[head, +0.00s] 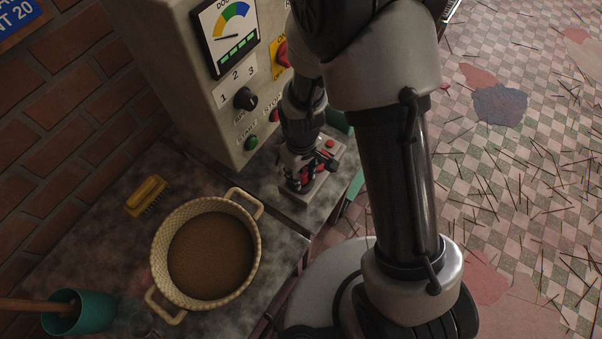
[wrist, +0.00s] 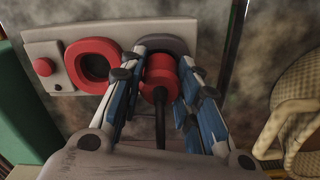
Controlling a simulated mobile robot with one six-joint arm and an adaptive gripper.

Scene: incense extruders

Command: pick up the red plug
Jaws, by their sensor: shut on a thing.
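The red plug (wrist: 160,72) sits between the two fingers of my gripper (wrist: 160,85) in the wrist view, with a dark cord running from it toward the camera. My gripper is shut on it. The plug is at a grey socket panel (wrist: 60,40), in front of a dark grey round part; I cannot tell whether it is seated there or just clear of it. A red ring socket (wrist: 92,65) lies just left of it. In the head view my gripper (head: 298,182) is down at the panel (head: 322,190), and the fingers hide most of the plug.
A red button (wrist: 42,67) is at the panel's left end. A control cabinet (head: 215,85) stands behind the panel. A basket of brown powder (head: 160,245), a yellow brush (head: 147,195) and a teal cup (head: 90,312) stand on the worktop. Thin sticks litter the tiled floor.

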